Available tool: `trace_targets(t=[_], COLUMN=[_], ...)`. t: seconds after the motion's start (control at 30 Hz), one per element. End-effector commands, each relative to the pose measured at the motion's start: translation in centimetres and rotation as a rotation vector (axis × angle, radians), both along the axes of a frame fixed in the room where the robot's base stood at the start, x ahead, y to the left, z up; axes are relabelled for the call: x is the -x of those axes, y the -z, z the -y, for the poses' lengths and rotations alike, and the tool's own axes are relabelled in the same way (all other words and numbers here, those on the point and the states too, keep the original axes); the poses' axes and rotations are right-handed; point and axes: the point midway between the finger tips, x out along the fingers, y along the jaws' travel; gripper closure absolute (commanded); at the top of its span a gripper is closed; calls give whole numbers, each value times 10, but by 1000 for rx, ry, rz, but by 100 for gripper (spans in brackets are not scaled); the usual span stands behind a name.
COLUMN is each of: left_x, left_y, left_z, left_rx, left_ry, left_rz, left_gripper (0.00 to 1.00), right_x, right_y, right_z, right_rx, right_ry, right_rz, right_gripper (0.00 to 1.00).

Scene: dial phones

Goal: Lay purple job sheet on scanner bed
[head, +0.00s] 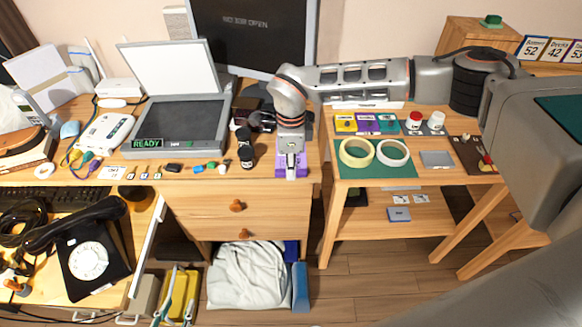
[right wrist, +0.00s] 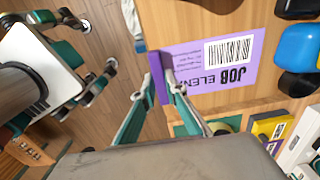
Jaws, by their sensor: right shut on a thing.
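The purple job sheet (head: 302,160) is at the right end of the wooden desk, under my right gripper (head: 290,176). Whether the sheet touches the desk I cannot tell. The scanner (head: 180,122) stands on the desk to the left, its lid (head: 168,70) raised and its dark bed bare, with a green READY label. My left gripper (head: 178,284) is low at the bottom, fingers apart and empty.
Black bottles (head: 246,155) and small coloured items stand between scanner and sheet. A monitor (head: 250,35) rises behind. A side table with tape rolls (head: 392,153) is to the right, across a gap. A black dial phone (head: 92,258) is at lower left.

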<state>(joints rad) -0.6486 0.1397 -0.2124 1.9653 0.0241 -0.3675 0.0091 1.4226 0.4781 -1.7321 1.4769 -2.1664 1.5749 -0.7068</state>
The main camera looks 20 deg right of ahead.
Motion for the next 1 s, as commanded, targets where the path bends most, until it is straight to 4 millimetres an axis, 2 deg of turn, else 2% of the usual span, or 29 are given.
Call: trace_targets(t=[0.43,1.0], left_x=[1,-5], left_y=[-1,-29], left_z=[0,0], left_rx=[-2,-1], left_ry=[0,0], left_rz=[-4,12], left_gripper=[67,67], right_x=[0,0], right_y=[-5,-36], right_z=[0,0], right_rx=[0,0], right_ry=[0,0], right_rz=[0,1], right_gripper=[100,100])
